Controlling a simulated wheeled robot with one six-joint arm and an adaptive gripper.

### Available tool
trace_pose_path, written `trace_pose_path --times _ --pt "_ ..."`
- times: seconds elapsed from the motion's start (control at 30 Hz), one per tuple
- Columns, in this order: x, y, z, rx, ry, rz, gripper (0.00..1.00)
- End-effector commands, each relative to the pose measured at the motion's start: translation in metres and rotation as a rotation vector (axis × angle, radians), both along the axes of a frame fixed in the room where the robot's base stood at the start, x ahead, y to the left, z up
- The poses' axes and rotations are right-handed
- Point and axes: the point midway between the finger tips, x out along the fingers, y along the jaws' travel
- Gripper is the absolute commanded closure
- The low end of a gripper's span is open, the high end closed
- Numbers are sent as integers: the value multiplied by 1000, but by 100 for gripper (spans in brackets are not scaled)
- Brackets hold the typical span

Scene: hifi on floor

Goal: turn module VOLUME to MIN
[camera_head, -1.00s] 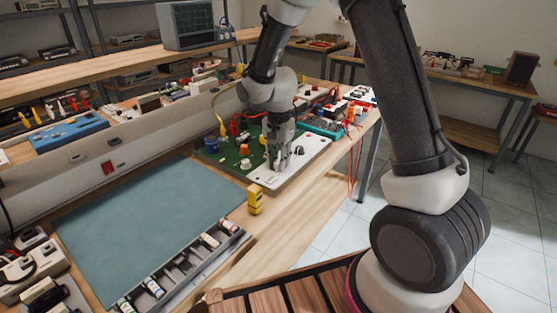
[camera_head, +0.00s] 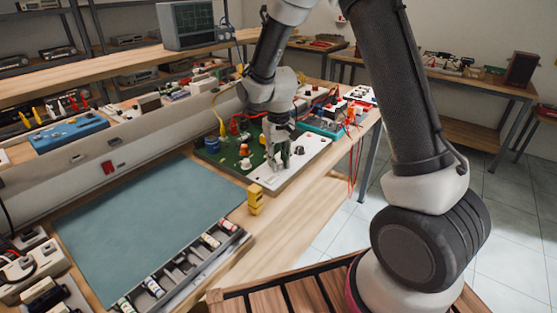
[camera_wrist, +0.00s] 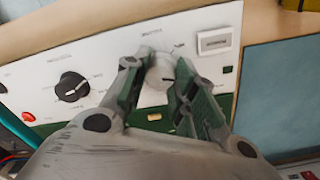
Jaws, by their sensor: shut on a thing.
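The module (camera_head: 297,165) is a board with a white panel and a green section, lying on the bench in the head view. In the wrist view its white panel (camera_wrist: 110,60) carries a light grey knob (camera_wrist: 160,72) and a black knob (camera_wrist: 72,88) with a white pointer line. My gripper (camera_wrist: 158,80) is shut on the light grey knob, one finger on each side. The fingers partly hide the knob, and its pointer cannot be made out. The printed labels are too blurred to read. In the head view my gripper (camera_head: 278,165) is over the white panel.
A yellow block (camera_head: 255,199) stands near the module, beside the teal mat (camera_head: 150,225). A tray of small parts (camera_head: 185,264) lies along the bench front. Red and yellow leads run behind the module. The bench edge is close on the right.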

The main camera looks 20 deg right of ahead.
Motion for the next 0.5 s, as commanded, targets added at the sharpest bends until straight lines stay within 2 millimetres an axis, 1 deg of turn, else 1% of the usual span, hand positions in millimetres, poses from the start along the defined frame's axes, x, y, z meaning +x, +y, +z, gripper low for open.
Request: trace_pose_path --times 0.5 --pt "1 1 1 0 -4 488 97"
